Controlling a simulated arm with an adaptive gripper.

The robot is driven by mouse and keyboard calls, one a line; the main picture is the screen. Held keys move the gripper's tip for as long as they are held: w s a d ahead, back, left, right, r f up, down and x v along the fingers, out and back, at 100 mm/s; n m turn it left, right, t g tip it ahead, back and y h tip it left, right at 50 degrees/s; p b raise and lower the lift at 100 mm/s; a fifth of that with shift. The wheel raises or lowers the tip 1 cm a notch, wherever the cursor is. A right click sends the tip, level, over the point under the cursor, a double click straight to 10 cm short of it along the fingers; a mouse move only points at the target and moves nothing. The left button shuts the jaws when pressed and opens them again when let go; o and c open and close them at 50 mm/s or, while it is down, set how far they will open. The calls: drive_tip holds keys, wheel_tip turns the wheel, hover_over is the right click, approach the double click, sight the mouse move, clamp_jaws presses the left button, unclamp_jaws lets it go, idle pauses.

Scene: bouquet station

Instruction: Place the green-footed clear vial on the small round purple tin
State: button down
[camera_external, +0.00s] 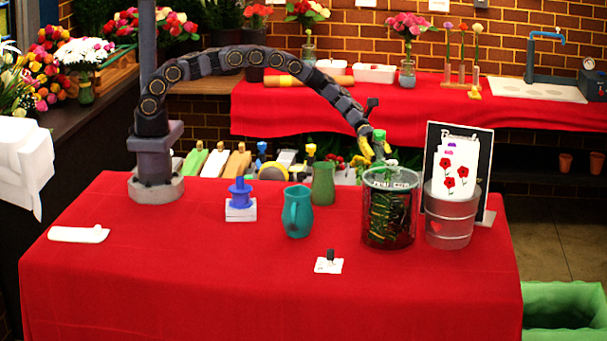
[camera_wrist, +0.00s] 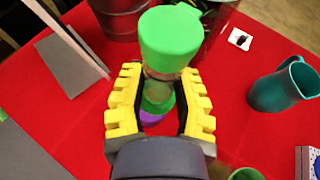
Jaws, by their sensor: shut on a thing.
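My gripper (camera_external: 378,151) is at the right of the table, behind the dark can. In the wrist view my gripper (camera_wrist: 160,100) has its yellow fingers closed on either side of the clear vial. The vial shows a large green end (camera_wrist: 170,38), a clear middle and more green lower down. Its green end also shows above the fingers in the external view (camera_external: 379,135). The purple tin (camera_wrist: 151,117) shows partly between the fingers, beyond the vial. I cannot tell whether they touch. The tin is not visible in the external view.
The dark can (camera_external: 389,207) and the metal bucket (camera_external: 450,215) stand in front, with a framed sign (camera_external: 485,180) behind the bucket. A green pitcher (camera_external: 323,184) and teal pitcher (camera_external: 297,212) stand to the left. The front left of the red table is mostly clear.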

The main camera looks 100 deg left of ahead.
drive_tip(key=shift+w+f, duration=0.55)
drive_tip(key=shift+f, duration=1.5)
drive_tip(key=c, duration=0.8)
unclamp_jaws()
drive_tip(key=shift+f, duration=0.15)
drive_tip(key=shift+c, duration=0.2)
